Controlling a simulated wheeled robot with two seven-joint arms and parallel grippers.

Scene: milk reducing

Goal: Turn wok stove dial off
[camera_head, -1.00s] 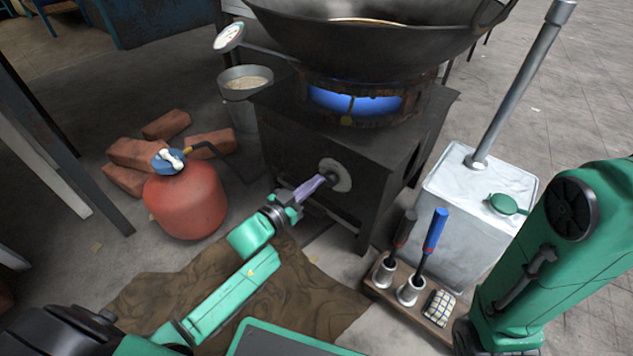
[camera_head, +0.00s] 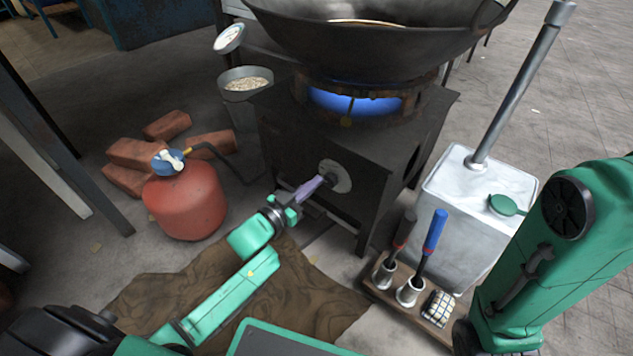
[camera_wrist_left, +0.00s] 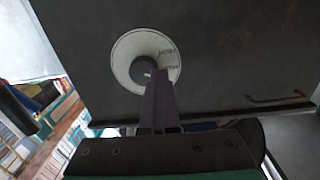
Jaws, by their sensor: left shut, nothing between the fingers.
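The wok stove (camera_head: 310,150) is a dark metal box with a blue flame (camera_head: 355,102) burning under the wok (camera_head: 375,45). Its dial (camera_head: 338,176) is on the front face, with a pale round plate around a dark knob. In the left wrist view the dial plate (camera_wrist_left: 125,75) shows lettering at its right, too small to read surely. My left gripper (camera_head: 320,182) is shut and empty, its purple fingertips at the knob; in the wrist view the fingertips (camera_wrist_left: 158,78) overlap the knob's lower right. I cannot tell whether they touch it. My right gripper is out of view.
A red gas cylinder (camera_head: 187,200) with a hose stands left of the stove near several bricks (camera_head: 135,153). A white canister (camera_head: 475,215) and a wooden tool rack (camera_head: 405,308) stand to the right. A brown cloth (camera_head: 310,290) lies in front.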

